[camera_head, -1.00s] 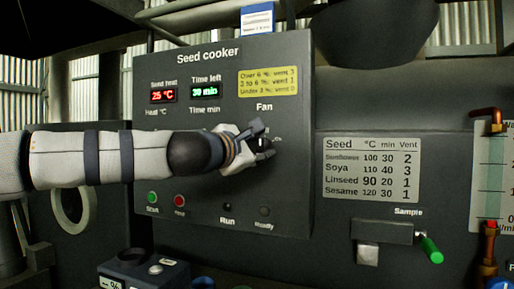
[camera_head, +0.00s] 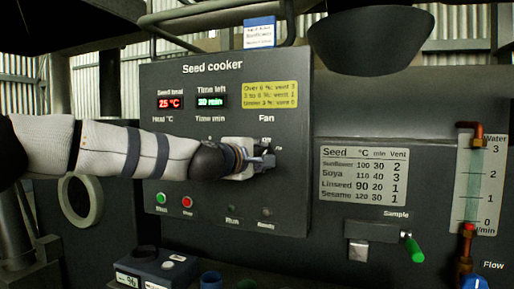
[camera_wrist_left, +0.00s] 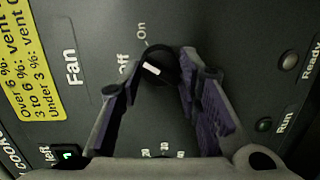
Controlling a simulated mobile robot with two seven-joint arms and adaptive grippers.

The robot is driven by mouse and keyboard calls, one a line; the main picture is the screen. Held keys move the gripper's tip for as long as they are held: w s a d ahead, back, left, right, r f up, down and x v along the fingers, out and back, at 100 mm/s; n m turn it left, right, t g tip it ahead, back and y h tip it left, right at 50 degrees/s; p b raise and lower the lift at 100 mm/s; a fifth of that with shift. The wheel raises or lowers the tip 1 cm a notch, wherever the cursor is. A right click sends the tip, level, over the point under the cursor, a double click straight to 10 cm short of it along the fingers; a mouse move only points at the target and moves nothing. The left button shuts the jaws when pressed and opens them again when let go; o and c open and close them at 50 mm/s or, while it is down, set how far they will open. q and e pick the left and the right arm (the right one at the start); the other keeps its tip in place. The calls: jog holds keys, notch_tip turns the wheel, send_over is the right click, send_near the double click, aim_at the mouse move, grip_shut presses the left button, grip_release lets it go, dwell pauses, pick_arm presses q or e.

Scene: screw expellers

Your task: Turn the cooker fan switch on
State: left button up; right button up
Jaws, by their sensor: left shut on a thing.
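The fan switch (camera_wrist_left: 160,62) is a round black knob with a white mark, on the dark panel of the seed cooker (camera_head: 222,90). In the left wrist view it sits between the fingertips of my left gripper (camera_wrist_left: 158,80), which is shut on it. The "Off" and "On" labels stand beside the knob, and the white mark lies on the side facing "Off". In the head view my left gripper (camera_head: 264,160) is at the panel under the word "Fan" and mostly hides the knob. My right gripper is not in view.
A green button (camera_head: 161,198) and a red button (camera_head: 187,202) sit below my left arm. Run and Ready lamps are lower on the panel. To the right are a seed table (camera_head: 364,174), a green sample handle (camera_head: 414,249) and a water gauge (camera_head: 474,185).

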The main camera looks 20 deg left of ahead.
pick_arm(q)
jog(key=m, duration=0.3)
jog(key=shift+r+p, duration=0.3)
jog(key=shift+p, duration=0.05)
jog(key=shift+f+m+y, duration=0.1)
jog(key=shift+m+y, duration=0.2)
jog(key=shift+m, duration=0.4)
jog(key=shift+d, duration=0.1)
jog(key=o, duration=1.1)
jog(key=shift+o, duration=0.2)
jog(key=shift+f, duration=0.1)
jog(key=s+a+r, duration=0.1)
jog(key=s, duration=1.1)
jog(key=shift+r, duration=0.2)
jog(key=shift+a, duration=0.1)
